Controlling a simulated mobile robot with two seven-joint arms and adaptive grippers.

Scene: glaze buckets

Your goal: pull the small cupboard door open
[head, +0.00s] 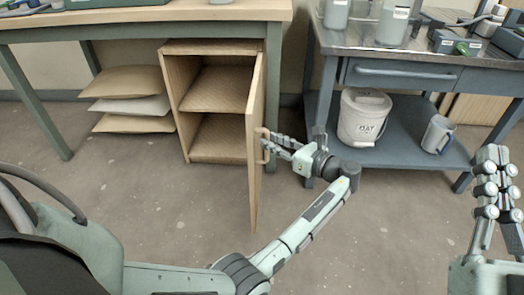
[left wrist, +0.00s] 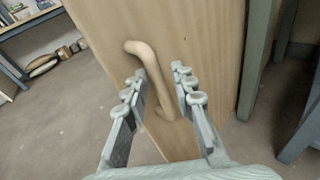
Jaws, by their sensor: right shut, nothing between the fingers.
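The small wooden cupboard (head: 182,120) stands under the wooden table, with its shelf and inside showing. Its door (head: 255,195) is swung wide open and stands out toward me from the cupboard's right side. The curved wooden handle (head: 265,146) is on the door's right-hand face. My left gripper (head: 272,139) is at the handle. In the left wrist view my left fingers (left wrist: 158,78) are apart, one on each side of the handle (left wrist: 152,68), with visible room between them. My right gripper (head: 492,152) is shut and empty, raised at the far right, away from the cupboard.
Stacked bags (head: 130,103) lie left of the cupboard. A metal workbench (head: 400,75) stands at the right, with a white bucket (head: 362,117) and a grey jug (head: 438,134) on its lower shelf (head: 400,152). A bench leg is close behind my left gripper. The floor before the cupboard is clear.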

